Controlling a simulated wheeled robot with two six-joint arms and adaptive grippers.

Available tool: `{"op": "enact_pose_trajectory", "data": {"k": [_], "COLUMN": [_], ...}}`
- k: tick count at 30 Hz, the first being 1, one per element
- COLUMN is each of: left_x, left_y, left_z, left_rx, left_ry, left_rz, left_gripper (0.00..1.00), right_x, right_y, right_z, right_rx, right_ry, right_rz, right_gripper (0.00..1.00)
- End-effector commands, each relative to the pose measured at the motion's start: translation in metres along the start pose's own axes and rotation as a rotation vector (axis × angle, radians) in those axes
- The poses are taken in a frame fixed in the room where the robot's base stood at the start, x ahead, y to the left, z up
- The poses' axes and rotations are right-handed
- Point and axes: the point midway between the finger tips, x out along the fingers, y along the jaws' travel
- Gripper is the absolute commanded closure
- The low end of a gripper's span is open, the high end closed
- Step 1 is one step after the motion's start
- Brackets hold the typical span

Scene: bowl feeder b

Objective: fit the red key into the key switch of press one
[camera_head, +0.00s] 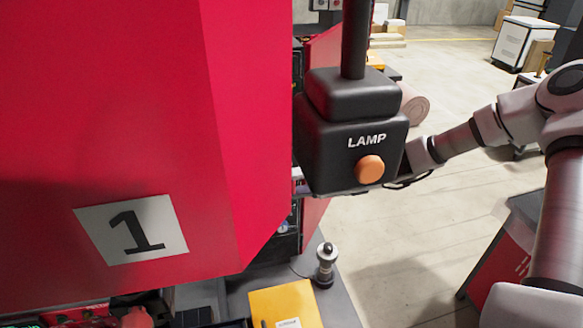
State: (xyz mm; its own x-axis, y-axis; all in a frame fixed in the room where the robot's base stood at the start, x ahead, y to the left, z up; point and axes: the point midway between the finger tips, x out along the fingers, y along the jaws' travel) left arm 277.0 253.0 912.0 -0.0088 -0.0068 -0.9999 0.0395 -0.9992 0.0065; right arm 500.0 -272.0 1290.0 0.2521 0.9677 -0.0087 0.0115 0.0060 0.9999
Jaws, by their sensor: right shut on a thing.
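Press one (110,120) is a large red housing with a white "1" plate, filling the left of the head view. A black box marked LAMP (335,150), with an orange button, hangs from a dark post in front. My right gripper (408,181) reaches in from the right behind this box, and only a dark part of it shows at the box's right edge. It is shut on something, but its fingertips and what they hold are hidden. I cannot make out the red key or the key switch. My left gripper is out of view.
A red-sided cabinet (500,265) is at the lower right. Open concrete floor (385,245) lies between.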

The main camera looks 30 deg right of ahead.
Motion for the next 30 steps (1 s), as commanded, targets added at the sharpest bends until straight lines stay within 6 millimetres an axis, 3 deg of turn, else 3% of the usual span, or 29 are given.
{"op": "enact_pose_trajectory", "data": {"k": [15, 30], "left_x": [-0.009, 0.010], "left_y": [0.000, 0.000], "left_z": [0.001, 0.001], "left_rx": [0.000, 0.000], "left_ry": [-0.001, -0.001], "left_rz": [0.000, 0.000], "left_gripper": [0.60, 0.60], "right_x": [0.000, 0.000], "right_y": [0.002, -0.002], "right_z": [0.000, 0.030], "right_rx": [0.001, -0.001], "right_ry": [0.005, 0.005], "right_rz": [0.006, 0.005], "right_gripper": [0.89, 0.89]}}
